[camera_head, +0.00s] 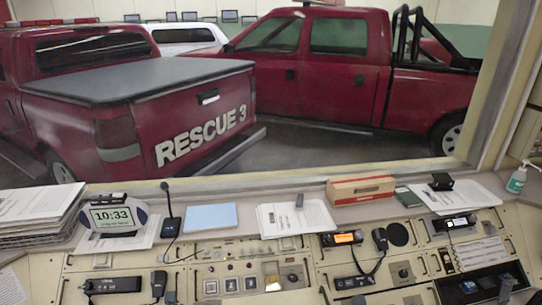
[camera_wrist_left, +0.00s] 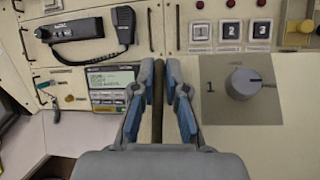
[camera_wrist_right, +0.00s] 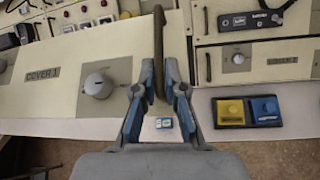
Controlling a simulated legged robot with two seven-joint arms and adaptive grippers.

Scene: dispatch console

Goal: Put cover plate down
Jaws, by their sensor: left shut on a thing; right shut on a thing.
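The cover plate (camera_wrist_right: 60,98) is a cream panel marked COVER 1, with a round grey knob (camera_wrist_right: 98,86), in the right wrist view. A cream panel (camera_wrist_left: 270,145) with a knob (camera_wrist_left: 243,83) on a grey square also shows in the left wrist view. My right gripper (camera_wrist_right: 159,88) is shut on a dark upright handle (camera_wrist_right: 159,45) at the plate's right end. My left gripper (camera_wrist_left: 158,90) is shut on a dark handle (camera_wrist_left: 157,115) left of the knob there. I cannot tell whether the plate touches the console. Neither gripper is clear in the head view.
A second panel with a knob (camera_wrist_right: 238,58) lies to the right, and a yellow and blue button box (camera_wrist_right: 248,111) below it. A handset (camera_wrist_left: 123,27) and a display unit (camera_wrist_left: 112,88) lie left. Papers (camera_head: 295,218) and a red-and-tan box (camera_head: 360,190) occupy the ledge.

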